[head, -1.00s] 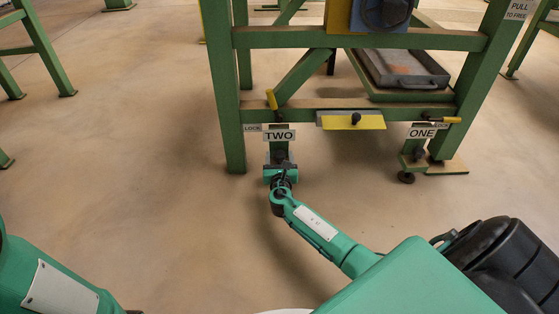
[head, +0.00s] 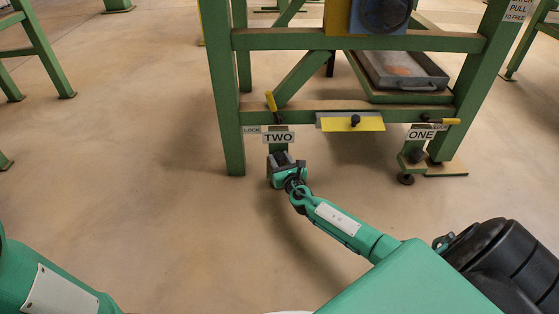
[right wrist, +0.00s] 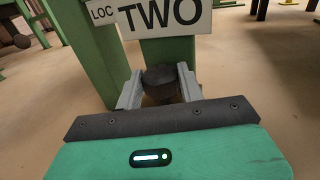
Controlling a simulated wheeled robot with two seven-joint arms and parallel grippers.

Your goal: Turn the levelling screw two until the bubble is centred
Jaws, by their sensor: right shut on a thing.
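The TWO label (head: 279,137) hangs on the green frame's lower beam; it also shows in the right wrist view (right wrist: 166,14). Below it is the dark knob of levelling screw two (right wrist: 160,80). My right gripper (right wrist: 159,86) is shut on this knob, one grey finger on each side. In the head view the right gripper (head: 281,160) sits under the label and hides most of the screw. A yellow plate with a black knob (head: 370,123) is on the beam between the labels. I see no bubble. My left gripper is out of view.
Yellow-handled lock levers stand near TWO (head: 271,101) and ONE (head: 451,121). A grey tray (head: 405,70) sits inside the frame. The floor in front is clear.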

